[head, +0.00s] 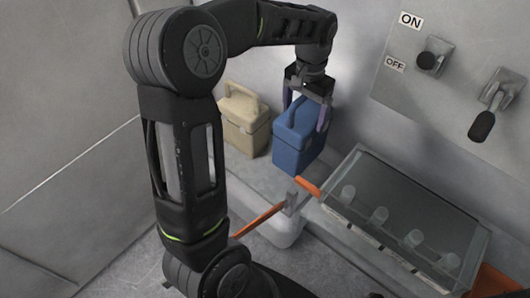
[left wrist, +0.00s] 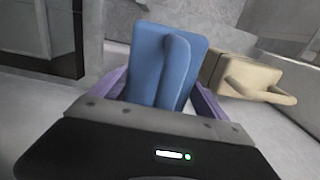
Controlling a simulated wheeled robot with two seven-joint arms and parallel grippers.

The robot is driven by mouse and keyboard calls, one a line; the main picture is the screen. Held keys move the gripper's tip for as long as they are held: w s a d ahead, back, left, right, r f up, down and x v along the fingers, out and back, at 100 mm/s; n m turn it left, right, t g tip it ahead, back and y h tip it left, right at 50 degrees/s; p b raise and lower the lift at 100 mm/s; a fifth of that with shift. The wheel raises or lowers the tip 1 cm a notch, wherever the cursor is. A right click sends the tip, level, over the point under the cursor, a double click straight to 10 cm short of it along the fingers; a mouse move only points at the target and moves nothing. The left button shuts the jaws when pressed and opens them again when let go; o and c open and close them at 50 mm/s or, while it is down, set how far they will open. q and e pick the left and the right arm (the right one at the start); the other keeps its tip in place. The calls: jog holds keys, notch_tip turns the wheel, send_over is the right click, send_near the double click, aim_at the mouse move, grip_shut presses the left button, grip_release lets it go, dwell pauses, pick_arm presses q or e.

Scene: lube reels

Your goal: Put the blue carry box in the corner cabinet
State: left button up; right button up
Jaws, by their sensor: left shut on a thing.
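The blue carry box (head: 295,142) is upright at the back, right of the beige box, over a grey ledge. My left gripper (head: 309,105) comes down on it from above, its purple fingers on either side of the top, and is shut on it. In the left wrist view the blue box (left wrist: 152,62) shows its lid and raised handle between the fingers of the gripper (left wrist: 160,95). I cannot tell whether its base touches the ledge. The corner cabinet cannot be made out for certain. My right gripper is not in view.
A beige carry box (head: 243,118) stands left of the blue one; it also shows in the left wrist view (left wrist: 250,75). A glass-topped case (head: 405,215) with several small cylinders is at right. An orange-handled tool (head: 290,203) lies in front. Wall switches (head: 432,58) are upper right.

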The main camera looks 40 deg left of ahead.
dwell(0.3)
pick_arm(q)
jog(key=shift+f, duration=3.05)
jog(key=shift+f+p, duration=0.35)
jog(key=shift+f, duration=1.5)
jog(key=shift+f, duration=0.2)
jog(key=o, duration=1.9)
jog(key=shift+r, duration=0.1)
notch_tip(320, 180, up, 12)
jog(key=shift+r, duration=0.1)
